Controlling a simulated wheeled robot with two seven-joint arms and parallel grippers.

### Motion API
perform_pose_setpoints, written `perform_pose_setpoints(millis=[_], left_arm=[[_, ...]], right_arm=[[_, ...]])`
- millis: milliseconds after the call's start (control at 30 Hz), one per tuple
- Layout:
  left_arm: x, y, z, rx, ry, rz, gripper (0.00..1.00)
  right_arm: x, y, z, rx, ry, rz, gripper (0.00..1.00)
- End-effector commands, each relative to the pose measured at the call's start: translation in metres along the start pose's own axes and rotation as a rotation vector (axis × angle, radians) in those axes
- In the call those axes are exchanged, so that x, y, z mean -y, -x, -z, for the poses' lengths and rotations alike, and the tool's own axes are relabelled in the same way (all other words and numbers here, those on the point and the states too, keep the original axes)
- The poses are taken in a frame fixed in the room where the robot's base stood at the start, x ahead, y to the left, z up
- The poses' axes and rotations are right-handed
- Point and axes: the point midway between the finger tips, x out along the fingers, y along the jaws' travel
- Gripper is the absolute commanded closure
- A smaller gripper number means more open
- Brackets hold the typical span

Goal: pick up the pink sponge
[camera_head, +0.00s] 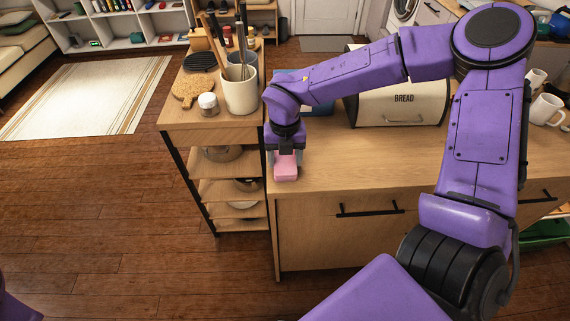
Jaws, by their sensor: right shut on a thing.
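The pink sponge (286,170) is at the left end of the wooden counter (340,175), near its front left corner. My right gripper (286,155) points down over it and is shut on it, with a finger on each side. The upper part of the sponge is hidden by the gripper. I cannot tell whether the sponge touches the counter or is slightly above it. My left gripper is not in view; only a bit of purple shows at the lower left edge.
A shelf cart (195,125) stands left of the counter, holding a utensil crock (240,92) and a small jar (208,104). A bread box (400,103) sits behind, partly hidden by my right arm. White mugs (545,110) stand at the right. The counter's front middle is clear.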

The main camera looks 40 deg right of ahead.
Motion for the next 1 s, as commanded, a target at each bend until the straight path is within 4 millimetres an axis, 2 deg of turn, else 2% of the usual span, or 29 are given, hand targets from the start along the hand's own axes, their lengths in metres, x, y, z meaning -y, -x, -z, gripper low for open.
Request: perform_pose_setpoints(millis=[267,367,467,667,800,1000], left_arm=[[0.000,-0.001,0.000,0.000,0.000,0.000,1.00],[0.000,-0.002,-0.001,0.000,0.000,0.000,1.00],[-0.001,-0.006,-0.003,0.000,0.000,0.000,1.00],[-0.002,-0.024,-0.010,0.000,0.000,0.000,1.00],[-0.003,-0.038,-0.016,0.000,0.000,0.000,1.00],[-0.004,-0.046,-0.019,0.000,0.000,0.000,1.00]], right_arm=[[0.000,0.004,0.000,0.001,0.000,0.000,0.71],[-0.001,0.015,-0.001,0.004,0.000,-0.002,0.71],[-0.003,0.035,0.003,0.004,0.002,-0.003,0.71],[-0.027,0.088,0.043,0.006,0.004,-0.002,0.71],[-0.049,0.104,0.080,0.003,0.005,0.001,0.71],[-0.069,0.123,0.111,0.002,0.001,0.001,0.71]])
